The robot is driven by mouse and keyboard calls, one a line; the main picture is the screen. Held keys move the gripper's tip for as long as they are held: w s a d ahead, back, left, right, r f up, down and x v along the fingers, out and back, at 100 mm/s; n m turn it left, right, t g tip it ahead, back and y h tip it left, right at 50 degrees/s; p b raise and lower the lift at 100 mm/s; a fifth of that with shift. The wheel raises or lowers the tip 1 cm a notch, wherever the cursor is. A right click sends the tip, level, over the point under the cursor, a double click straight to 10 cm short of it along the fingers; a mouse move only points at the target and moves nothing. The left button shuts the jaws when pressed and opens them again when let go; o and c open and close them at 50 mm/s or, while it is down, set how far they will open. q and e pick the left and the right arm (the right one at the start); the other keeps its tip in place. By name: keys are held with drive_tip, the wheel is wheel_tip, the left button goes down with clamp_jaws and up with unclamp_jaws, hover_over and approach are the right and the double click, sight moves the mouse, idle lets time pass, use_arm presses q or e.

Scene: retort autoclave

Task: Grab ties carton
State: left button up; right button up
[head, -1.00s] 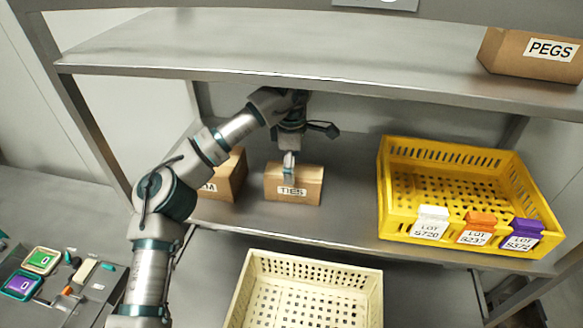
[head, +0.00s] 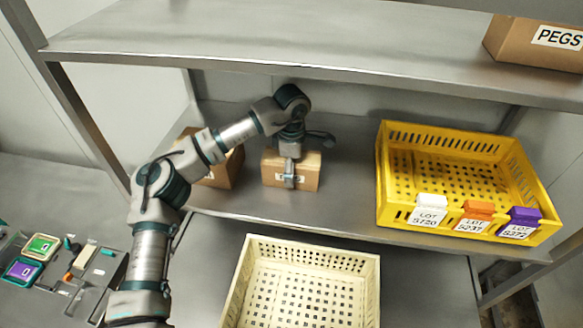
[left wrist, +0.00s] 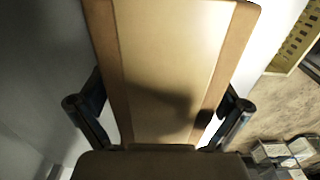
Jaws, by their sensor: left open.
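The ties carton (head: 309,174) is a small brown box on the middle shelf; its front label is partly covered by my gripper. My left gripper (head: 289,181) is down at the carton from above, with one finger in front of the label. In the left wrist view, the carton's top with a pale tape strip (left wrist: 170,60) fills the middle. The open fingers of my left gripper (left wrist: 160,120) stand one on each side of it. Whether they touch its sides I cannot tell. My right gripper is not in view.
Another brown carton (head: 228,170) stands close on the left, partly behind my arm. A yellow crate (head: 455,137) with lot tags is on the right of the shelf. A cream crate (head: 312,252) sits below. The upper shelf (head: 300,78) holds the PEGS carton (head: 535,52).

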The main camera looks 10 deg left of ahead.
use_arm(q)
drive_tip(key=shift+s+a, duration=0.1)
drive_tip(key=c, duration=1.2)
drive_tip(key=shift+d, duration=0.2)
drive_tip(key=c, duration=0.5)
drive_tip(key=shift+d+r, duration=0.1)
